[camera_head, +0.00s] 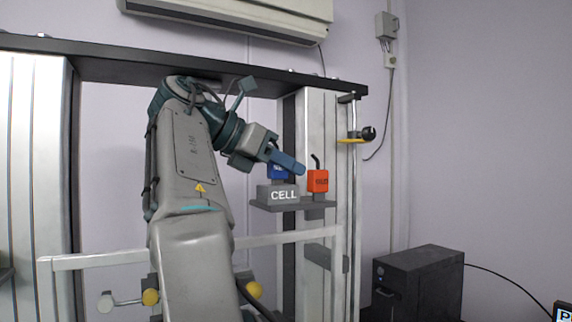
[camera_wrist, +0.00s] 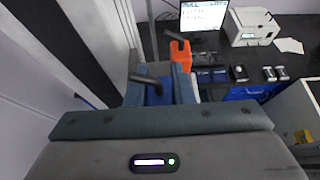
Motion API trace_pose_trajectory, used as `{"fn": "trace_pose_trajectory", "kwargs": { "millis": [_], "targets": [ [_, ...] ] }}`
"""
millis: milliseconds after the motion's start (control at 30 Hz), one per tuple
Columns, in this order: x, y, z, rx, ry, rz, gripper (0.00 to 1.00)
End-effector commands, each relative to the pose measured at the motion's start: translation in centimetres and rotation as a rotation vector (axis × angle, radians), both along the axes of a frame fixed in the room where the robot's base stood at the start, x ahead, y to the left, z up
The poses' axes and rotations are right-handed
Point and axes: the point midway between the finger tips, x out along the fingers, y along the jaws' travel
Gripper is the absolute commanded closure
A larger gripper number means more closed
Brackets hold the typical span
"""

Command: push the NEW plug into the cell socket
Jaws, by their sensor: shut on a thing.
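My gripper (camera_head: 289,163) is shut on a blue plug (camera_head: 277,172), held upright just above the grey block marked CELL (camera_head: 284,195). A dark part shows between the plug and the block; I cannot tell how far it is in the socket. The plug's white lettering is partly hidden by my finger. In the wrist view my gripper (camera_wrist: 158,90) has the blue plug (camera_wrist: 153,97) and its dark cable stub between its two fingers; the socket is hidden there.
An orange-red plug (camera_head: 318,181) stands close to the right of the CELL block on the same dark shelf (camera_head: 310,205); its lettering is too small to read surely. A metal column and a rod with a yellow-tipped clamp (camera_head: 352,140) stand right. The wrist view shows a monitor (camera_wrist: 203,16) and a printer (camera_wrist: 252,26).

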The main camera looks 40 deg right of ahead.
Motion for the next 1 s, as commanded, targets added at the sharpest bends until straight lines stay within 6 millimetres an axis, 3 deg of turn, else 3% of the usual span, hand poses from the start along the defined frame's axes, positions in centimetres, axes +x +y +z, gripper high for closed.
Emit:
{"fn": "trace_pose_trajectory", "kwargs": {
  "millis": [267,300,367,667,1000],
  "targets": [
    [0.0,0.0,-1.1,0.0,0.0,0.001,1.0],
    [0.0,0.0,-0.9,0.0,-0.001,0.0,0.68],
    [0.0,0.0,-0.9,0.0,-0.001,0.0,0.53],
    [0.0,0.0,-0.8,0.0,0.0,0.0,0.53],
    [0.0,0.0,2.1,0.0,0.0,0.0,0.53]
  ]
}}
